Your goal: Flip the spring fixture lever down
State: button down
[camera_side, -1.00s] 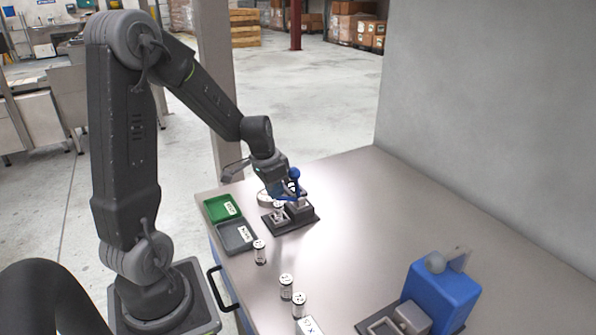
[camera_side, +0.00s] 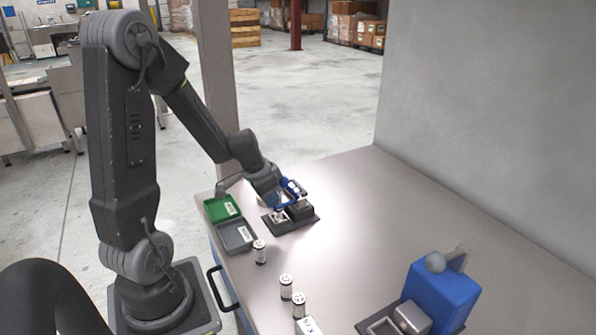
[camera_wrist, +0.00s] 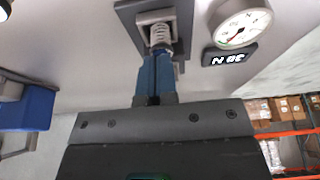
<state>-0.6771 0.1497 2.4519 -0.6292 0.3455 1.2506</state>
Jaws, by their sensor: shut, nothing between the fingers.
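The spring fixture (camera_side: 300,211) is a dark block on a dark base plate on the table, beside the trays. In the wrist view its spring (camera_wrist: 160,34) shows just beyond my fingertips.
A green tray (camera_side: 213,217) and a grey tray (camera_side: 225,243) lie left of the fixture. Several small cylinders (camera_side: 260,252) stand in front. A blue machine (camera_side: 440,292) is at front right. A dial gauge (camera_wrist: 243,24) is close to the fixture. The middle right table is clear.

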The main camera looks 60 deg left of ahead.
dwell(0.5)
jog(key=s+r, duration=0.7)
dwell(0.3)
dwell(0.3)
